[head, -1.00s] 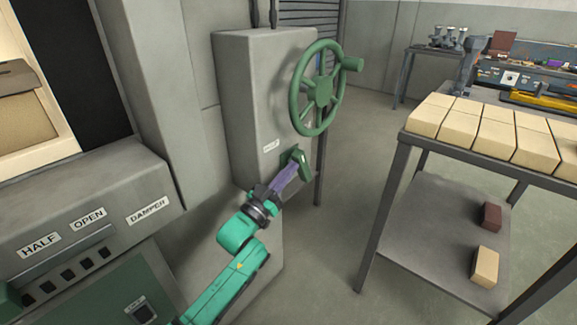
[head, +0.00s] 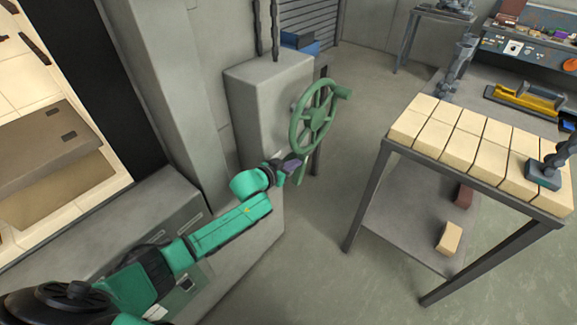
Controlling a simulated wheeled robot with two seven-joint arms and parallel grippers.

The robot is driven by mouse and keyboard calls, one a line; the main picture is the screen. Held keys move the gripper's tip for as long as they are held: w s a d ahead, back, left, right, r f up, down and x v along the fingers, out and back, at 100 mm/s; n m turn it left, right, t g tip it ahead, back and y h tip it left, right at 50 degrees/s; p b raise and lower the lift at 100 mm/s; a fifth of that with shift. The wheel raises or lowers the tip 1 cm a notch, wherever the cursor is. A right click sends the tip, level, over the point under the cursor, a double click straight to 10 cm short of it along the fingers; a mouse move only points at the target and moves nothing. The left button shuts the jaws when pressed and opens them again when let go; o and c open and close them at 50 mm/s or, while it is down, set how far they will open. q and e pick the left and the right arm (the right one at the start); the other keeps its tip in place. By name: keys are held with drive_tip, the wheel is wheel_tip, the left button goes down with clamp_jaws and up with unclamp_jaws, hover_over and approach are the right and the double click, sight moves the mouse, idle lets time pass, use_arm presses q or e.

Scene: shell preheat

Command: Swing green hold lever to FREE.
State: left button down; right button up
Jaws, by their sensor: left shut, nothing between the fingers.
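The green hold lever (head: 302,172) shows as a small green piece on the grey cabinet's right side, under the green handwheel (head: 314,119). It is partly hidden by my left gripper, and its angle and any FREE marking cannot be read.
The grey cabinet (head: 255,95) stands behind my left arm. Open floor (head: 360,90) lies between. A furnace-like opening (head: 60,120) is at left.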

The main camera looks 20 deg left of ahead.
use_arm(q)
drive_tip(key=shift+w+r+g+p, duration=0.2)
drive_tip(key=shift+r+g+p, duration=0.1)
drive_tip(key=shift+r+p, duration=0.1)
drive_tip(key=shift+w+d+f, duration=0.1)
drive_tip(key=shift+w+f, duration=0.1)
use_arm(e)
drive_tip(key=shift+r, duration=0.85)
use_arm(q)
drive_tip(key=shift+w+r, duration=0.1)
